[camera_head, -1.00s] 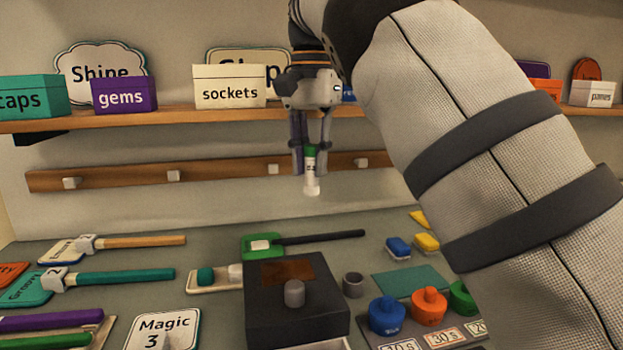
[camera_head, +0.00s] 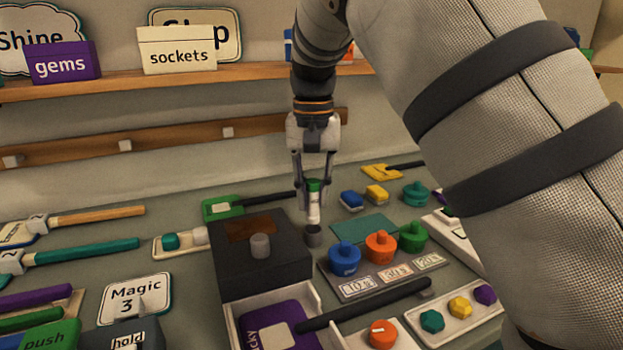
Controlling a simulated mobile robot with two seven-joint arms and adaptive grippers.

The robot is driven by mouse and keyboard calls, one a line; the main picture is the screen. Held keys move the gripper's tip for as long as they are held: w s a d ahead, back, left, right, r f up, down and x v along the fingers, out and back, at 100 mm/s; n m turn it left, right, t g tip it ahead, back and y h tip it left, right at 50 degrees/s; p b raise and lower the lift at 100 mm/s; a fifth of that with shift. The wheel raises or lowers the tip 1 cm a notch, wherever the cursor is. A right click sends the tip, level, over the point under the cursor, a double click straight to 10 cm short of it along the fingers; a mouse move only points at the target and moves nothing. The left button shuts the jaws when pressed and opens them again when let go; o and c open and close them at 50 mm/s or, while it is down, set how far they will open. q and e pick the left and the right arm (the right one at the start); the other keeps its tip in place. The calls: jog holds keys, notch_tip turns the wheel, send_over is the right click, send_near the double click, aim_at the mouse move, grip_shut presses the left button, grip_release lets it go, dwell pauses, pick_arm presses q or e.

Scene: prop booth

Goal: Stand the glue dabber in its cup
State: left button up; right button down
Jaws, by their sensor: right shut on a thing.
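The glue dabber (camera_head: 314,208) has a green top and a white body and hangs upright, white end down. My right gripper (camera_head: 314,184) is shut on its green top. My left gripper is not in view.
A dark box (camera_head: 260,272) with a grey knob stands close left of the cup. Blue, orange (camera_head: 381,247) and green knobbed pots stand to the right. A green flat mat (camera_head: 364,228) lies behind them. A shelf (camera_head: 180,80) runs along the back wall.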

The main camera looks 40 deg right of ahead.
aim_at(313, 215)
jog(key=shift+f, duration=0.15)
dwell(1.0)
jog(key=shift+p, duration=0.3)
jog(key=shift+f, duration=0.2)
jog(key=shift+f, duration=0.8)
jog(key=shift+f, duration=1)
dwell(1.5)
jog(key=c, duration=1.4)
grip_release()
jog(key=shift+o, duration=0.9)
